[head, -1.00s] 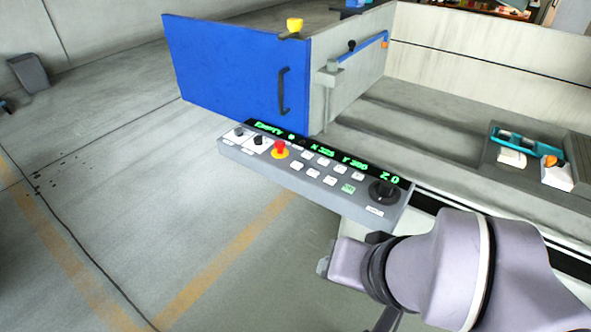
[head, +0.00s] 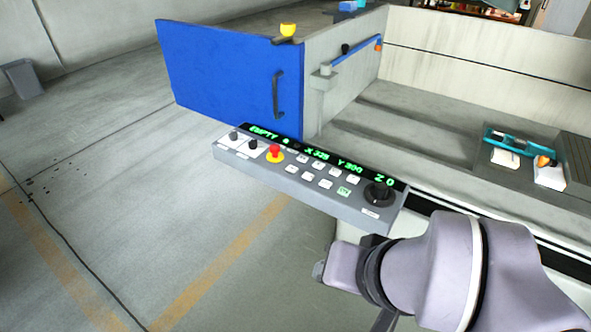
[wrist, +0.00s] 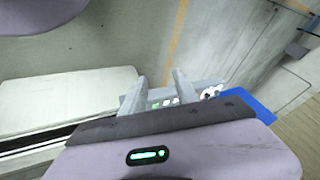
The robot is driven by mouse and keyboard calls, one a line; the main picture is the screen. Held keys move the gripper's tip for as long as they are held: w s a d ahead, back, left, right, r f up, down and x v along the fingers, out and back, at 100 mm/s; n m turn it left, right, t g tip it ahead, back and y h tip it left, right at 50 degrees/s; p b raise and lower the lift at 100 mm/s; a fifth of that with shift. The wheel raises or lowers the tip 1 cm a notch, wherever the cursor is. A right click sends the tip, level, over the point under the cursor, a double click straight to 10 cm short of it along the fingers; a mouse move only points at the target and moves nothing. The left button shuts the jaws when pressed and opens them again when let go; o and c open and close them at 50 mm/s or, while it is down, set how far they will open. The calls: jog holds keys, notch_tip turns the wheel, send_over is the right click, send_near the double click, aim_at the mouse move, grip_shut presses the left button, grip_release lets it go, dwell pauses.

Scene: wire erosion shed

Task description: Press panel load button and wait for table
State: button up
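The grey control panel (head: 300,200) projects from the machine in the head view. It carries a lit display reading EMPTY, X, Y and Z values, a red stop button (head: 274,152), several pale keys, one green-marked key (head: 343,191) and a black knob (head: 379,193). Key labels are too small to read. The grey machine table (head: 440,140) lies behind it. In the wrist view, my gripper (wrist: 159,80) is open and empty, fingers apart, with part of the panel (wrist: 195,92) visible between and beyond them. I cannot see any finger touching a key.
A blue door (head: 230,80) with a black handle stands open behind the panel. A teal fixture (head: 520,140) and white blocks sit at the table's right. A grey bin (head: 22,78) stands far left. The floor left of the panel is clear.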

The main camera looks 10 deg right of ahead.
dwell(0.4)
grip_shut()
dwell(1.6)
